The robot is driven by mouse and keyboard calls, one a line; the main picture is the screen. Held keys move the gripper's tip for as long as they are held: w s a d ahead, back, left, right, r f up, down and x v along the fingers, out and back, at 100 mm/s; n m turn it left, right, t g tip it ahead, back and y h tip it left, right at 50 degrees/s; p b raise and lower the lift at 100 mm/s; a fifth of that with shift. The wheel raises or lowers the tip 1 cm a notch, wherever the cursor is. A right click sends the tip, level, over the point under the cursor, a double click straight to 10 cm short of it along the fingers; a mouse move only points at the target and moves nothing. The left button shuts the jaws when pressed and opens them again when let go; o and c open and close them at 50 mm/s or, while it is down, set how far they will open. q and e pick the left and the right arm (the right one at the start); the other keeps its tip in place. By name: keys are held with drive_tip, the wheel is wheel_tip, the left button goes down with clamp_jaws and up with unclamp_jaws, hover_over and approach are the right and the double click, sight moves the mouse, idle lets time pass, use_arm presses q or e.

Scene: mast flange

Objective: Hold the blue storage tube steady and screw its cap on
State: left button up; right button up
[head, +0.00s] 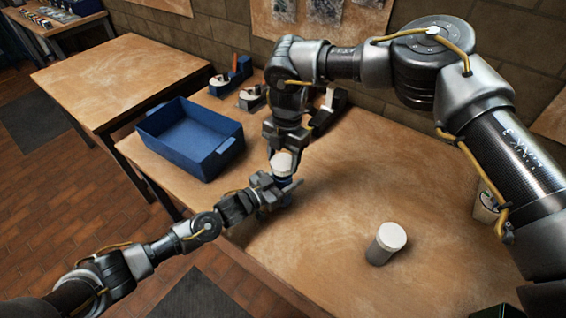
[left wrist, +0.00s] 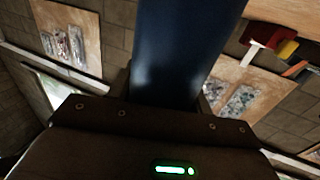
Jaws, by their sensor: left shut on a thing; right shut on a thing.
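The blue storage tube (left wrist: 185,45) stands large in the left wrist view, between the fingers of my left gripper. In the head view my left gripper (head: 280,188) is shut on the tube, which is mostly hidden there by the fingers. The white cap (head: 284,163) is directly above my left gripper, at the tube's top. My right gripper (head: 284,150) comes down from above and is shut on the cap. Cap and tube look in line. I cannot tell whether the cap is seated on the thread or how far it is turned.
A grey jar with a white lid (head: 388,240) stands on the wooden table (head: 340,200) to the right. An empty blue bin (head: 190,140) is at the left. Tape dispensers (head: 252,98) stand near the wall. The table's middle right is mostly clear.

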drive_tip(key=shift+f, duration=0.75)
drive_tip(key=shift+f, duration=0.1)
drive_tip(key=shift+f, duration=0.8)
drive_tip(key=shift+f, duration=0.5)
drive_tip(key=m, duration=0.4)
drive_tip(key=shift+s+f, duration=0.1)
drive_tip(key=shift+f, duration=0.05)
drive_tip(key=m+t, duration=0.1)
drive_tip(key=m, duration=0.4)
drive_tip(key=shift+m+y, duration=0.3)
drive_tip(key=shift+m, duration=0.1)
